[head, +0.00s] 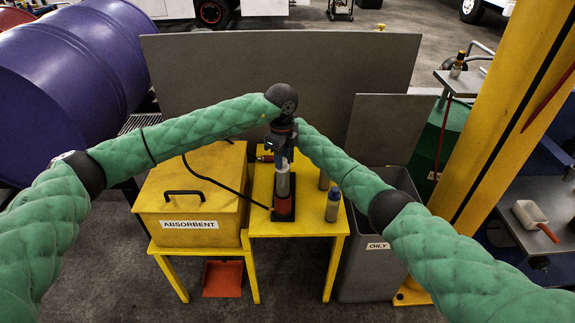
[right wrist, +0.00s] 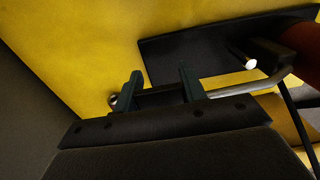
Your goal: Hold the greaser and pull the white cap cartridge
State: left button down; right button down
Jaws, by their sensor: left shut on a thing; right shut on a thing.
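The greaser (head: 283,184) stands at the middle of the yellow table, a grey barrel over a black and red base. My left gripper (head: 281,150) comes down from above and is shut on its upper part. My right gripper (right wrist: 163,90) is shut on a thin metal rod (right wrist: 224,89) with a ball end, beside an orange-red cylinder (right wrist: 308,45) that looks like part of the greaser. In the head view my right gripper is hidden behind the left wrist. A blue-grey cartridge (head: 333,206) stands at the right table edge, with another partly hidden behind it. I cannot make out a white cap.
A yellow ABSORBENT box (head: 190,193) stands at the left. A grey OILY bin (head: 366,262) is at the right, near a yellow post (head: 495,140). A dark panel (head: 200,62) closes the back. A black hose (head: 222,184) runs to the greaser's base.

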pick_arm(q)
jog(key=shift+r, duration=1.05)
pick_arm(e)
jog(key=c, duration=0.7)
grip_release()
notch_tip(320, 180, up, 12)
jog(key=shift+f, duration=0.1)
